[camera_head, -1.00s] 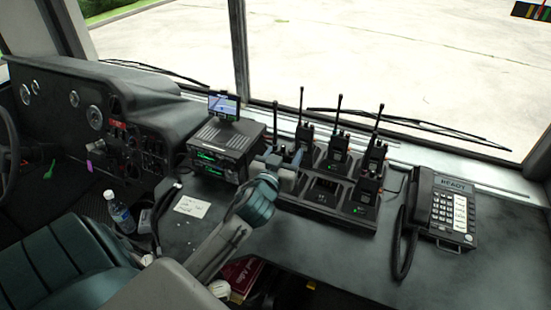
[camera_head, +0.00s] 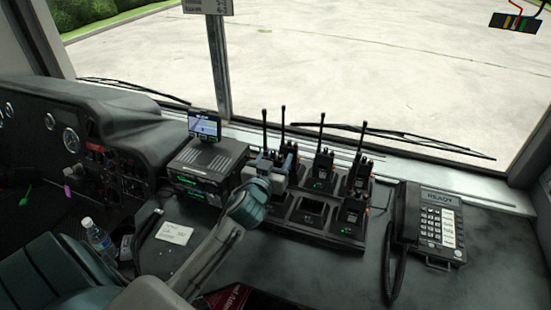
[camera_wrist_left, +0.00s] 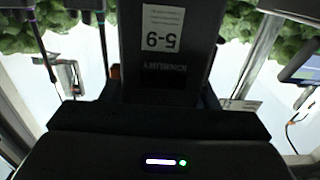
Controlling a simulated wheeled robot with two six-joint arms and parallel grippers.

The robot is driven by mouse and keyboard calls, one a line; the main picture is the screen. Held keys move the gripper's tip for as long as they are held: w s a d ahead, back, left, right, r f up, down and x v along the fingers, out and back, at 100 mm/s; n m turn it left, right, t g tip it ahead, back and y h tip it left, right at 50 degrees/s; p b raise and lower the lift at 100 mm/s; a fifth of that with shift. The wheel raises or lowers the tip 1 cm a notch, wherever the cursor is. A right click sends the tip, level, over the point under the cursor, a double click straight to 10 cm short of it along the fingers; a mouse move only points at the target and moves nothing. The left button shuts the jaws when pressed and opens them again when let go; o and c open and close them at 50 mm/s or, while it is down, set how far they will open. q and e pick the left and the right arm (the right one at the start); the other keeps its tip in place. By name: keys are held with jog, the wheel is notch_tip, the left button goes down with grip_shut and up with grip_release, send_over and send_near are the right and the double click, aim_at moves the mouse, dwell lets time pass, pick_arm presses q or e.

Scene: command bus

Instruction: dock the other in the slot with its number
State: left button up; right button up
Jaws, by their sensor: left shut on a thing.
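My left gripper (camera_head: 268,172) is shut on a black handheld radio with an upright antenna (camera_head: 264,128). The gripper is over the left end of the black charging dock (camera_head: 282,224). Radios stand in the dock at back middle (camera_head: 320,172), back right (camera_head: 360,180) and front right (camera_head: 351,215); another antenna (camera_head: 283,130) rises at back left. The front middle slot (camera_head: 308,211) is empty. The arm partly hides the front left slot. Slot numbers are unreadable.
A desk phone (camera_head: 437,225) with a coiled cord stands right of the dock. A radio unit with a small screen (camera_head: 204,124) stands to its left. A paper note (camera_head: 174,233) and a bottle (camera_head: 98,238) are further left. The windscreen is behind.

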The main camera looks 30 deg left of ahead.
pick_arm(q)
jog(key=shift+f+b, duration=1.1)
jog(key=shift+f, duration=0.3)
jog(key=shift+f+b, duration=0.75)
jog(key=shift+f, duration=0.15)
jog(key=shift+f+b, duration=0.6)
jog(key=shift+f, duration=0.15)
pick_arm(e)
jog(key=f, duration=0.1)
jog(key=w+f, duration=0.1)
jog(key=f, duration=0.2)
jog(key=shift+w+f, duration=0.3)
jog(key=shift+f, duration=0.05)
jog(key=shift+s, duration=0.2)
pick_arm(q)
jog(key=shift+f, duration=0.2)
pick_arm(e)
jog(key=shift+d+f, duration=0.1)
jog(key=shift+f, duration=0.1)
pick_arm(q)
jog(key=o, duration=1.2)
